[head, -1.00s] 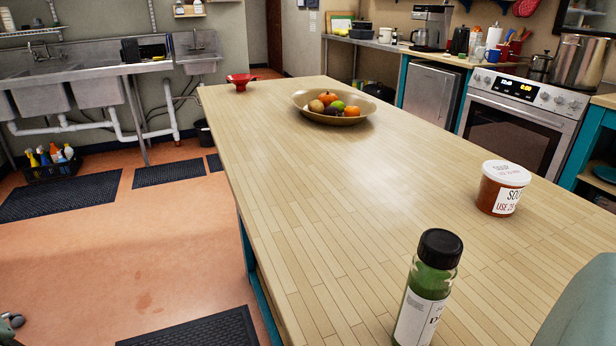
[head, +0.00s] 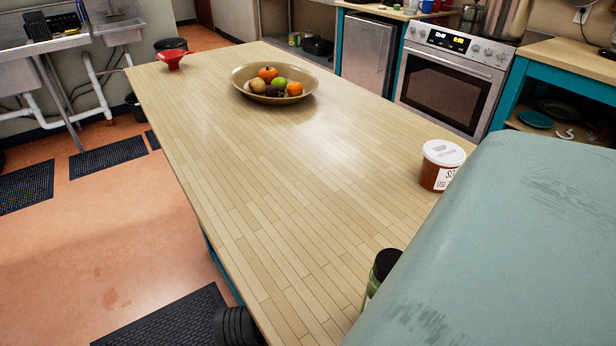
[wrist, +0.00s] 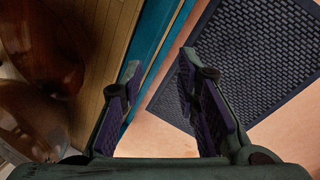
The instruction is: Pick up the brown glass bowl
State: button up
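In the wrist view, brown, glossy, see-through glassware shows at the left edge: one rounded piece (wrist: 45,45) above and another (wrist: 30,120) below, both cut off by the frame. They are beside a wooden surface (wrist: 100,50) edged in teal. I cannot tell their full shape. My gripper (wrist: 160,64) is open and empty, to the right of the glassware and apart from it, with floor showing between its fingers. In the head view a wide brownish bowl (head: 246,88) holding fruit stands on the far part of the table; its material is unclear.
The long wooden table (head: 230,185) has a clear middle. A red funnel-like item (head: 172,58) stands at its far left, a soup tub (head: 440,165) at right, a dark-capped jar (head: 383,266) near, partly hidden by my arm. A black mat (wrist: 255,55) lies on the floor.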

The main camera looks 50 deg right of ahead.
jog(key=d, duration=0.4)
jog(key=w+d+p, duration=0.1)
jog(key=d, duration=0.2)
jog(key=shift+w, duration=0.1)
jog(key=d, duration=0.1)
jog(key=d+p, duration=0.1)
jog(key=shift+w+d+r, duration=0.15)
jog(key=shift+w+d, duration=0.05)
jog(key=shift+d, duration=0.1)
jog(key=shift+d+p+x, duration=0.25)
jog(key=shift+p+x, duration=0.1)
jog(key=shift+x, duration=0.75)
jog(key=shift+d+f, duration=0.2)
jog(key=shift+f, duration=0.35)
jog(key=shift+c, duration=0.4)
grip_shut()
